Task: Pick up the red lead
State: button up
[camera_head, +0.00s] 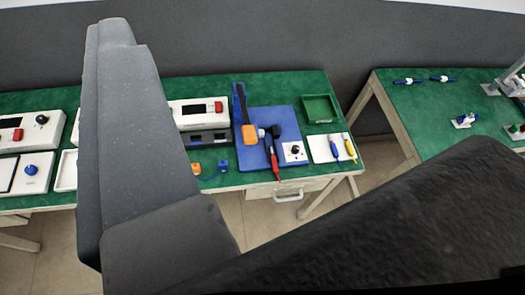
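The red lead (274,165) has a red body and a black upper part. It lies on the front of the blue board (285,115) on the green bench, its red end toward the front edge. My gripper (301,88) looms large and close to the camera, with a light grey finger on the left and a dark one at lower right. The fingers are wide apart with nothing seen between them, and the lead is well beyond them on the bench. The left finger hides part of the bench.
An orange-and-black tool (249,133) lies left of the lead, and a black knob (294,150) sits to its right. A green tray (321,108) and a white pad (333,148) with blue and yellow pens stand further right. A second green bench (425,115) is across a gap.

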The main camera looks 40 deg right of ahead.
aim_at(273, 162)
jog(key=i, duration=0.85)
jog(key=z, duration=0.05)
